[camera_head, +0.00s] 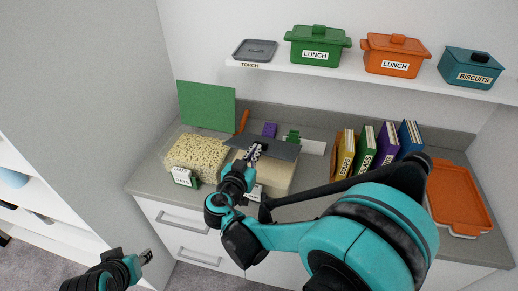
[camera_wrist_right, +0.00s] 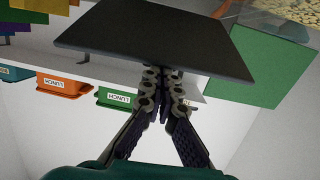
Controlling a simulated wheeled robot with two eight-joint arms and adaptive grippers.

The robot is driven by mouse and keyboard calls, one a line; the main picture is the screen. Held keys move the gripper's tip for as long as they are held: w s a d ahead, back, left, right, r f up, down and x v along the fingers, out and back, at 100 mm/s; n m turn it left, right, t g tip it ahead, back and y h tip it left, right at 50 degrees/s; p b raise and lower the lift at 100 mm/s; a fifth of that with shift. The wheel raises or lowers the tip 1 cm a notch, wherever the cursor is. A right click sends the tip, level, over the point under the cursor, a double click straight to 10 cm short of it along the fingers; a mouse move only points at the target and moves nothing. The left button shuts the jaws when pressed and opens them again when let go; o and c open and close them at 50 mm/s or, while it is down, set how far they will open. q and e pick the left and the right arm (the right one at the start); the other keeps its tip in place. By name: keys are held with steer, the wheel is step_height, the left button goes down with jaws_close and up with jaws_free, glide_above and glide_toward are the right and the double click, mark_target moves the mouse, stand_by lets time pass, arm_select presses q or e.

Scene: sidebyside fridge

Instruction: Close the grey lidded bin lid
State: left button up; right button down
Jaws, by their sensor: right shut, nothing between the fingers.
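The grey lidded bin (camera_head: 272,178) stands on the counter, with pale contents showing below its lid. Its dark grey lid (camera_head: 283,151) is tilted over the bin, not upright; the hinge side is hard to make out. In the right wrist view the lid (camera_wrist_right: 150,35) is a broad dark panel just beyond my fingers. My right gripper (camera_head: 254,151) is shut and empty, with its fingertips (camera_wrist_right: 160,72) at the lid's edge; I cannot tell whether they touch it. My left gripper (camera_head: 146,257) is low at the left, away from the bin, its jaw state unclear.
A second clear bin (camera_head: 197,157) stands to the left, its green lid (camera_head: 207,106) raised. Labelled books (camera_head: 365,147) and an orange tray (camera_head: 460,195) are to the right. A shelf (camera_head: 390,80) above holds green, orange and teal pots. My right arm hides part of the counter.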

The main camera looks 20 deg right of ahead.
step_height(320, 180, down, 7)
steer(key=s+a+b, duration=0.1)
steer(key=s+b, duration=0.1)
steer(key=b, duration=0.3)
steer(key=shift+a+b, duration=0.3)
steer(key=shift+a, duration=0.05)
steer(key=shift+f, duration=0.15)
